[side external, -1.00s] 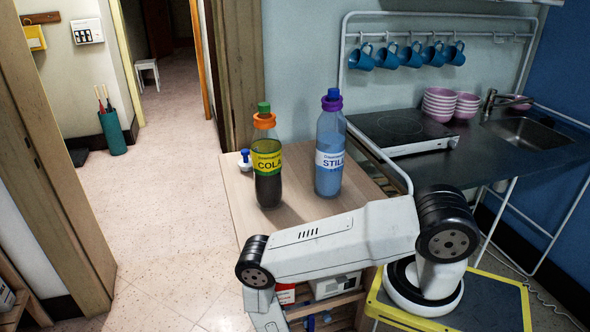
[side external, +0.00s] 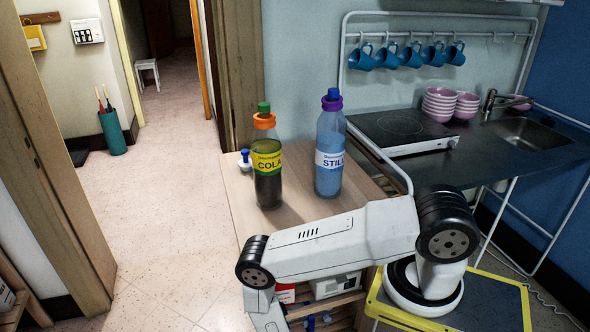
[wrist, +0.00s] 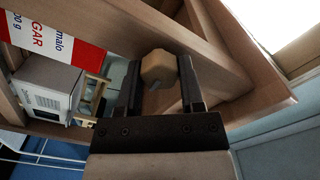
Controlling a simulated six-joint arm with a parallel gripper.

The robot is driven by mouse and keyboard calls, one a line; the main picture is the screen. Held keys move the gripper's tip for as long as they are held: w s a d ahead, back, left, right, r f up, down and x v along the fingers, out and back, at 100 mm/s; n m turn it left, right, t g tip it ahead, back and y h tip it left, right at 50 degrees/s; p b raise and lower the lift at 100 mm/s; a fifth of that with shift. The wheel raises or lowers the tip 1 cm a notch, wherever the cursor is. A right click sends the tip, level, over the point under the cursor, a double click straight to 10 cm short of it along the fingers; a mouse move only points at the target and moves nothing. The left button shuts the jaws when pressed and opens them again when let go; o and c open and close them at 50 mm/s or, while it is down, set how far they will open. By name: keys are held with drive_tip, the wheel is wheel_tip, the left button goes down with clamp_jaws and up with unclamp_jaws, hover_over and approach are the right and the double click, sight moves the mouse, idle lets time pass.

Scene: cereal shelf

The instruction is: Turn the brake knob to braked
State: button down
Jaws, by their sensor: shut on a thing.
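In the wrist view a small, faceted, wood-coloured knob (wrist: 158,67) sits against a wooden part of the shelf unit (wrist: 232,75). It has a dark mark on its near face. My gripper (wrist: 160,80) has one dark finger on each side of it and is shut on it. I cannot read a braked or released label near the knob. In the side view my gripper is out of the picture below the lower edge, and the knob is not visible there.
In the wrist view a sugar packet (wrist: 62,35) and a white appliance-like box (wrist: 46,88) stand left of my gripper in the shelf. In the side view a cola bottle (side external: 267,165) and a still-water bottle (side external: 330,150) stand upright on the wooden top (side external: 300,210).

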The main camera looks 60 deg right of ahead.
idle(0.3)
drive_tip(key=shift+c, duration=1.1)
unclamp_jaws()
drive_tip(key=shift+s+a, duration=0.1)
drive_tip(key=shift+a, duration=0.05)
drive_tip(key=v, duration=0.7)
drive_tip(key=shift+s, duration=0.25)
drive_tip(key=shift+w+a+r, duration=0.1)
drive_tip(key=shift+a, duration=0.1)
